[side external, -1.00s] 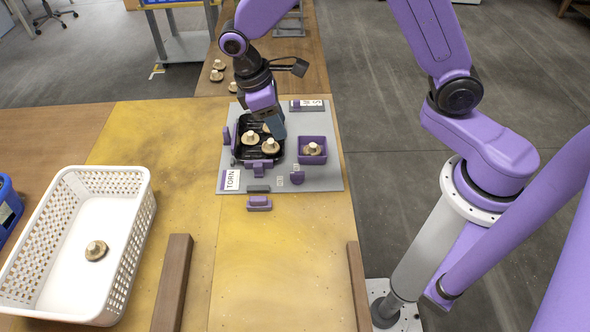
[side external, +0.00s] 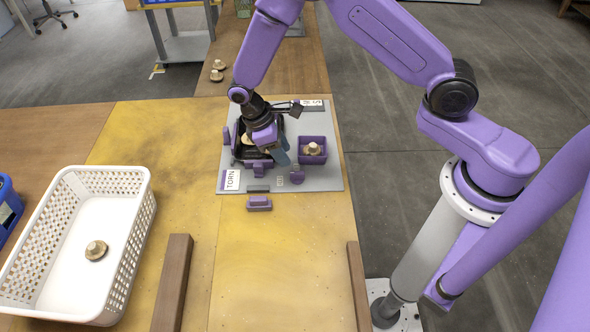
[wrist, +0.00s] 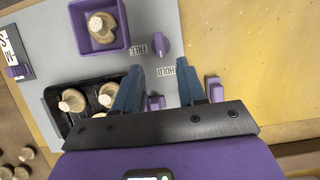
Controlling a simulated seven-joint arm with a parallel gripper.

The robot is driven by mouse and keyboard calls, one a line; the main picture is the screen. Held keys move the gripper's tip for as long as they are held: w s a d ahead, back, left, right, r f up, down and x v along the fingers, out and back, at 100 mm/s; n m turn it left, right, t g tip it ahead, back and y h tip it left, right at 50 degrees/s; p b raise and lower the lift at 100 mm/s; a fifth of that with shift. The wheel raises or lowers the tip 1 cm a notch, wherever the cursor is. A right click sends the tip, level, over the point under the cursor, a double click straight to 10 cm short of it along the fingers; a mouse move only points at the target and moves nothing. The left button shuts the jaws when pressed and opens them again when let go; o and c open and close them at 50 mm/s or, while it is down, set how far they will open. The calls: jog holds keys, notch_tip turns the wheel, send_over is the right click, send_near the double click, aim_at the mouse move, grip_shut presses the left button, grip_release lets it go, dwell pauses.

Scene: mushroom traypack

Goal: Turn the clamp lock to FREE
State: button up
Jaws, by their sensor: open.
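The clamp lock is a purple knob (side external: 297,177) on the grey board, also in the wrist view (wrist: 162,45). In the wrist view its ridge runs roughly up and down, towards the HOLD label (wrist: 166,71); the FREE label (wrist: 139,50) lies to its left. My gripper (wrist: 160,66) is open and empty, its blue fingers spread below the knob, apart from it as far as I can tell. In the side view my gripper (side external: 283,156) hangs over the board between the black tray (side external: 236,150) and the knob. A purple clamp piece (wrist: 155,102) shows between the fingers.
A purple bin (side external: 314,140) holding a mushroom stands beside the black tray, which holds several mushrooms. A separate purple block (side external: 259,203) lies at the board's near edge. A white basket (side external: 137,235) with one mushroom stands at left. The yellow table nearby is mostly clear.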

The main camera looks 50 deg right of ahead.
aim_at(296, 173)
jog(key=x, duration=0.8)
jog(key=shift+d+f, duration=0.1)
jog(key=shift+f, duration=0.2)
grip_shut()
